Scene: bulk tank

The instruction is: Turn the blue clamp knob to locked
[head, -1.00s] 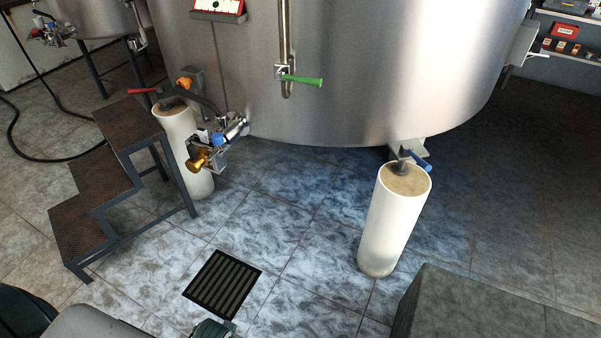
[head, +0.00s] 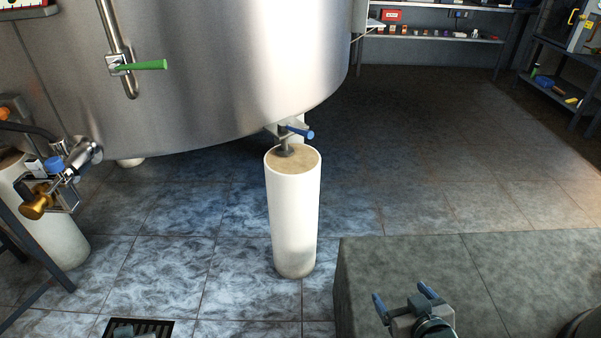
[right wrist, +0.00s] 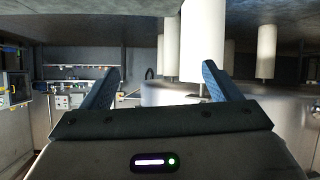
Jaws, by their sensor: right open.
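A blue-handled clamp (head: 298,132) sits under the tank's edge, on the metal foot above a white pillar (head: 293,215); its handle points right. A second blue knob (head: 53,163) is on the valve fitting at left, beside a brass-coloured end. I cannot tell from the picture which is the clamp knob. My right gripper (head: 405,297) is open and empty, low at the front right, well apart from both. In the right wrist view its two blue fingers (right wrist: 160,88) are spread with nothing between. Only a small piece of what may be my left gripper shows at the bottom edge, over the drain.
The steel tank (head: 220,70) fills the upper left, with a green-handled valve (head: 140,65). A grey block (head: 440,255) stands at front right, close to my right gripper. A floor drain (head: 155,328) is at the bottom. Tiled floor is clear right of the pillar.

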